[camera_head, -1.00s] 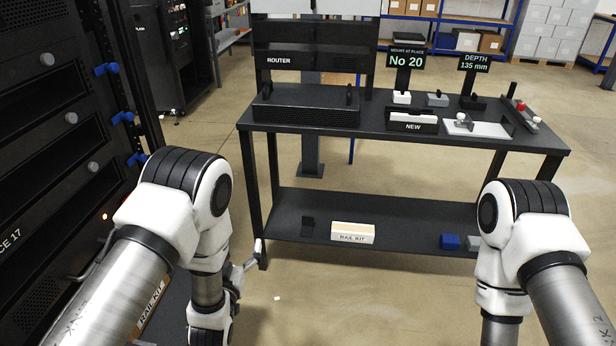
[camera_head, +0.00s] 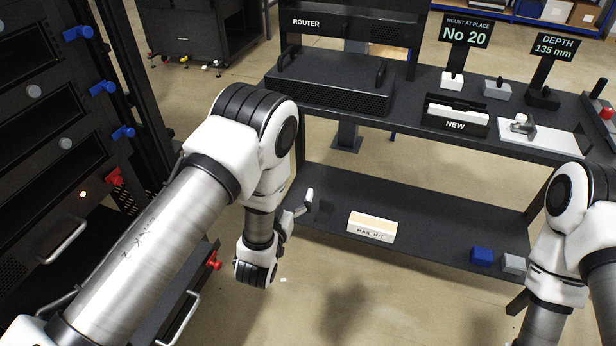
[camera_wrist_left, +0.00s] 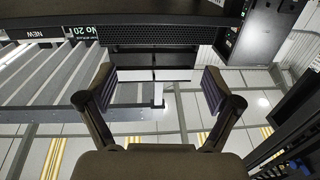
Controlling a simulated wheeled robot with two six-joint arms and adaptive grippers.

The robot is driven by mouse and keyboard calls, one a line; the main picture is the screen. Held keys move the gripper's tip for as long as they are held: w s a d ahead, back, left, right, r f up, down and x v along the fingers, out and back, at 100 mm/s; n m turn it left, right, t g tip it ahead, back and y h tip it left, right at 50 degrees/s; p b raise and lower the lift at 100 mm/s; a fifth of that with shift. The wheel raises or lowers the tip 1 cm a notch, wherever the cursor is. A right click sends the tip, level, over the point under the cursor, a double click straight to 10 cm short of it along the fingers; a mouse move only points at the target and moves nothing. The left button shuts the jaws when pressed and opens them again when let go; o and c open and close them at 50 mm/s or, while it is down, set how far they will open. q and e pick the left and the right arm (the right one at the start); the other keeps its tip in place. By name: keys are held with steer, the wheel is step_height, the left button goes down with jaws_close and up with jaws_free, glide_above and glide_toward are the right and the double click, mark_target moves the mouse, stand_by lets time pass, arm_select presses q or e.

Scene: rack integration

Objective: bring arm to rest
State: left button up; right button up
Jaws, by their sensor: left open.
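My left arm (camera_head: 190,215) reaches in from the lower left of the head view, its elbow bent and its forearm hanging down in front of the bench. My left gripper shows only in small part in the head view, beside the lower shelf's left end. In the left wrist view the left gripper (camera_wrist_left: 156,92) is open, its two fingers wide apart with nothing held between them. My right arm (camera_head: 560,240) shows at the right edge of the head view; its gripper is out of view.
The black bench (camera_head: 415,120) carries a router (camera_head: 335,88), a NEW tray (camera_head: 455,122) and signs. Its lower shelf (camera_head: 430,225) holds a rail kit box (camera_head: 371,227) and a blue block (camera_head: 482,256). A dark rack (camera_head: 40,130) with blue and red handles stands close at left.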

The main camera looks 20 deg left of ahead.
arm_select(q)
steer(key=shift+w+d+r, duration=0.1)
steer(key=shift+w+r, duration=0.05)
stand_by(0.5)
